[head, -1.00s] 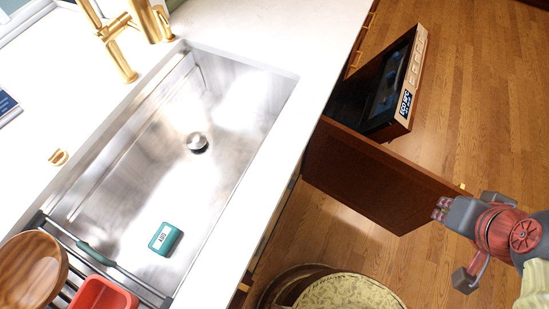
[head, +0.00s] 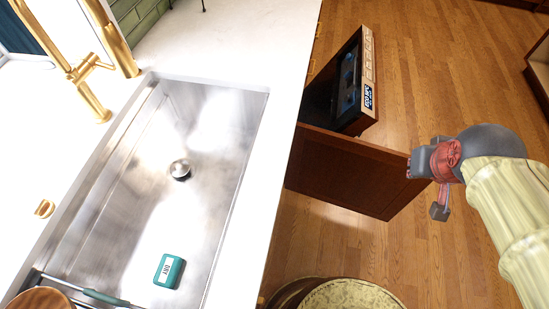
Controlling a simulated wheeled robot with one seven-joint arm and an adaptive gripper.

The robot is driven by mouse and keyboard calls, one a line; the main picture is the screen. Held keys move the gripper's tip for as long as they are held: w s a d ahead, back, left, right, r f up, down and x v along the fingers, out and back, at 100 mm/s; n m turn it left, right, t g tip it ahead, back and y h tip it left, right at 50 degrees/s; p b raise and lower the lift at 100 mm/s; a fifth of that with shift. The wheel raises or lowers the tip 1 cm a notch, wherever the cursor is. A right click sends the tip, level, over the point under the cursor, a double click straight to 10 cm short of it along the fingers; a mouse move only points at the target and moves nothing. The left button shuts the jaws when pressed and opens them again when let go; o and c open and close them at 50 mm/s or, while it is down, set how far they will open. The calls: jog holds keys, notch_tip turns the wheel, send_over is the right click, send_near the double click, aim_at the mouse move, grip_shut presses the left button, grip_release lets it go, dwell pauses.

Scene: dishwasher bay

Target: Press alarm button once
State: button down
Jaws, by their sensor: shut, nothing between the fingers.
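The alarm button cannot be singled out by its mark. An open wooden-fronted appliance (head: 340,85) stands right of the counter, with a row of small pale buttons (head: 368,62) along its top edge. Their icons are too small to read. A dark display (head: 368,97) with light text sits at the near end of this row. My gripper (head: 412,169), grey and red, is shut and empty at the right. In the picture it is at the right end of the brown panel, below and right of the buttons. Whether it touches the panel cannot be told.
A brown wooden panel (head: 345,170) sticks out below the appliance. The white counter (head: 240,45) holds a steel sink (head: 130,220) with a teal box (head: 168,270) in it. A round pale-topped object (head: 350,295) stands on the floor at bottom. Wooden floor (head: 450,60) is clear beyond.

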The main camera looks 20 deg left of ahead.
jog(key=w+a+f+n+p, duration=0.1)
jog(key=w+f+n, duration=0.1)
jog(key=w+f, duration=0.7)
jog(key=w+a+f+n+p, duration=0.1)
jog(key=w+f+n+p, duration=0.1)
jog(key=w+f, duration=0.65)
jog(key=w+a+f+n+y+p, duration=0.1)
jog(key=w+a+f+n+y, duration=0.15)
jog(key=f, duration=0.55)
jog(key=w+a+f+n+y, duration=0.1)
jog(key=w+a+f, duration=0.25)
jog(key=f, duration=0.45)
jog(key=s+a+f+n+y, duration=0.2)
jog(key=a+f+y, duration=0.1)
jog(key=a, duration=0.5)
jog(key=s+a+f+n+y+p, duration=0.1)
jog(key=a+f+y, duration=0.3)
jog(key=a, duration=0.4)
jog(key=shift+s+f+n+g, duration=0.4)
jog(key=shift+s+f+n, duration=0.1)
jog(key=shift+f+n, duration=0.2)
jog(key=a, duration=0.9)
jog(key=shift+s+b, duration=0.25)
jog(key=shift+b, duration=0.2)
